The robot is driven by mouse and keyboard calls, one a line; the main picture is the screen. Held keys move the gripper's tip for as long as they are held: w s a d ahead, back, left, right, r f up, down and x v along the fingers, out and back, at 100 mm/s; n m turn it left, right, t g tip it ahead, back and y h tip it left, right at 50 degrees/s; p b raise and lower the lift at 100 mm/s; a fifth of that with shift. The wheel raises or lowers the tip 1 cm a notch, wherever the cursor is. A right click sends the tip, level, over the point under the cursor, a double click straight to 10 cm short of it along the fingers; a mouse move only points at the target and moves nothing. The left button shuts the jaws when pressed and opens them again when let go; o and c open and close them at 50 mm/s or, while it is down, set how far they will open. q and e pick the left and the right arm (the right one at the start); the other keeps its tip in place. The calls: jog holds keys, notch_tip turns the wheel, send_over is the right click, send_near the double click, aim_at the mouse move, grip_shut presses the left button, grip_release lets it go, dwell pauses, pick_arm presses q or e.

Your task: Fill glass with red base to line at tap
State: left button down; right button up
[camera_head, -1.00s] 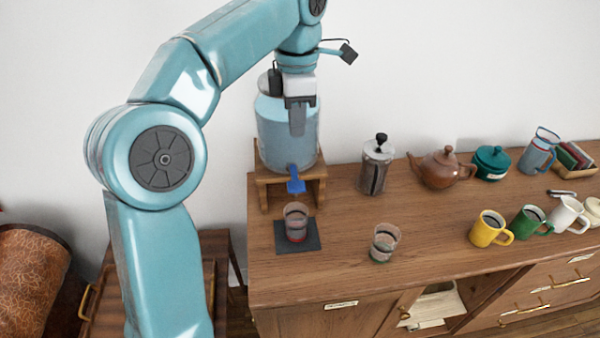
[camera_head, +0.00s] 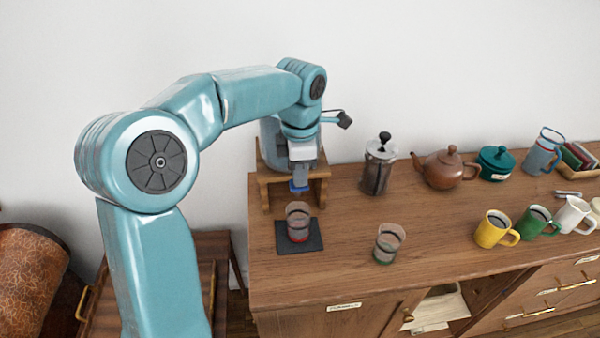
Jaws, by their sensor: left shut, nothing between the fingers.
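The glass with the red base (camera_head: 298,223) stands upright on a dark square mat (camera_head: 315,242) on the cabinet top, in front of the dispenser stand. How full it is I cannot tell. The water dispenser (camera_head: 270,145) sits on a wooden stand (camera_head: 264,190), mostly hidden behind my left arm. A bit of its blue tap (camera_head: 297,188) shows just below my left gripper (camera_head: 299,182). The gripper is shut and empty, pointing down at the tap; whether it touches the tap I cannot tell. My right gripper is out of view.
A second glass with a greenish base (camera_head: 388,244) stands to the right. Behind are a French press (camera_head: 378,168), a brown teapot (camera_head: 446,170) and a teal pot (camera_head: 495,163). Yellow (camera_head: 492,230), green (camera_head: 537,221) and white mugs (camera_head: 573,214) stand at right.

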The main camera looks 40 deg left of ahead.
pick_arm(q)
jog(key=shift+s+d+f+b, duration=0.1)
jog(key=shift+f+b, duration=0.55)
jog(key=shift+f, duration=0.15)
jog(key=shift+r, duration=0.25)
jog(key=shift+r+p, duration=0.15)
jog(key=shift+p, duration=0.25)
dwell(4.3)
jog(key=shift+r+p, duration=0.65)
jog(key=shift+r, duration=0.05)
